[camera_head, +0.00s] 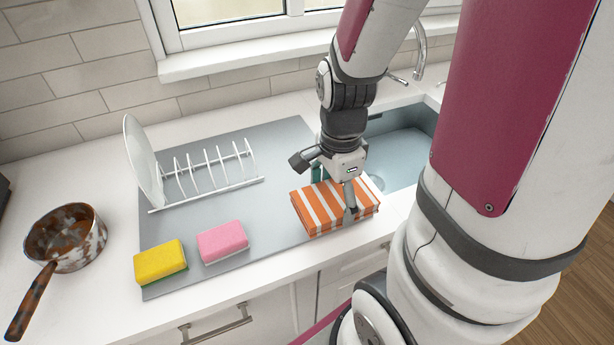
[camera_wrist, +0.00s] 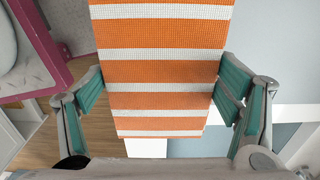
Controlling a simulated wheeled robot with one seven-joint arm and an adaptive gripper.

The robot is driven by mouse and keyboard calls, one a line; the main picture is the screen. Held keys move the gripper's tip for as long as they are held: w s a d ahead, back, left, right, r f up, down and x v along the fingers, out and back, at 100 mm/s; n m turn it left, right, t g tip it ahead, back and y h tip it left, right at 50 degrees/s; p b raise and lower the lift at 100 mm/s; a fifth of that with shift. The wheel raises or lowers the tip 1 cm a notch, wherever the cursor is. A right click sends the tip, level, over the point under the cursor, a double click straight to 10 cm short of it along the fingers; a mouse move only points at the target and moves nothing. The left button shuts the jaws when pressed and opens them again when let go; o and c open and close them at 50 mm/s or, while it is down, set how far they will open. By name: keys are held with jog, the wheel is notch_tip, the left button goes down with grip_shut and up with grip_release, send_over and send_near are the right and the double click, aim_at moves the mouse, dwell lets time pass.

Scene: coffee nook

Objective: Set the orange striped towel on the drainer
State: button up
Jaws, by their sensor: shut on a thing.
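The orange and white striped towel (camera_head: 322,212) is a folded, thick block, seen over the front right part of the grey drainer (camera_head: 268,208). My gripper (camera_head: 336,190) is shut on it from above. In the wrist view the towel (camera_wrist: 160,72) lies between the two teal-padded fingers of my gripper (camera_wrist: 160,92), one against each side. The towel's right end comes close to the sink side. I cannot tell whether its underside touches the drainer or hangs just above it.
A white rack (camera_head: 207,182) with a plate (camera_head: 143,160) stands at the drainer's back left. A pink sponge (camera_head: 222,241) and a yellow sponge (camera_head: 160,261) lie along its front. A rusty pan (camera_head: 66,238) is at left. The sink (camera_head: 403,145) is at right. The drainer's middle is clear.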

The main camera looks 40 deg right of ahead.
jog(key=w, duration=0.3)
jog(key=w+d, duration=0.1)
jog(key=w, duration=0.2)
jog(key=w+d+f, duration=0.1)
jog(key=w, duration=0.3)
jog(key=shift+w+d, duration=0.1)
jog(key=shift+d, duration=0.15)
jog(key=shift+f, duration=1.75)
jog(key=shift+f, duration=0.1)
jog(key=o, duration=1.1)
